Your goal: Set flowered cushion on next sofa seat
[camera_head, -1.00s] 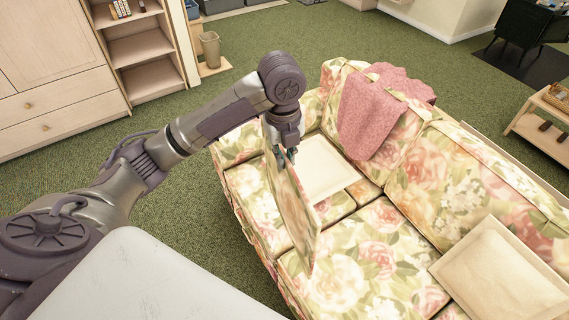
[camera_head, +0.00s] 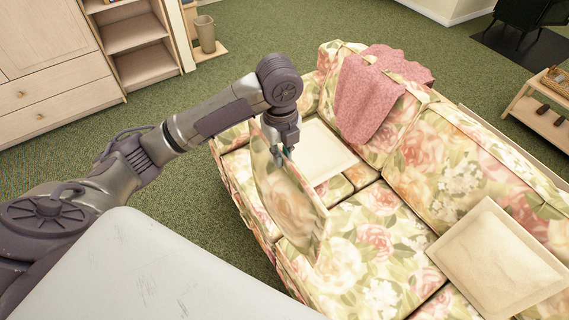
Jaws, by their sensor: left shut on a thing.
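The flowered cushion (camera_head: 289,203) hangs tilted on edge over the front of the flowered sofa (camera_head: 375,235). My left gripper (camera_head: 283,152) is shut on its upper edge. The cushion partly hides the far-left seat and its lower edge is close to the middle seat; I cannot tell if it touches. A plain cream cushion (camera_head: 322,150) lies on the far-left seat behind it. Another cream cushion (camera_head: 497,258) leans at the right end of the sofa. My right gripper is out of view.
A pink throw (camera_head: 367,98) drapes over the sofa's backrest. A wooden cabinet (camera_head: 50,70) with shelves stands at the left, with a bin (camera_head: 204,35) beside it. A low wooden table (camera_head: 540,115) is behind the sofa. The middle seat is largely clear.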

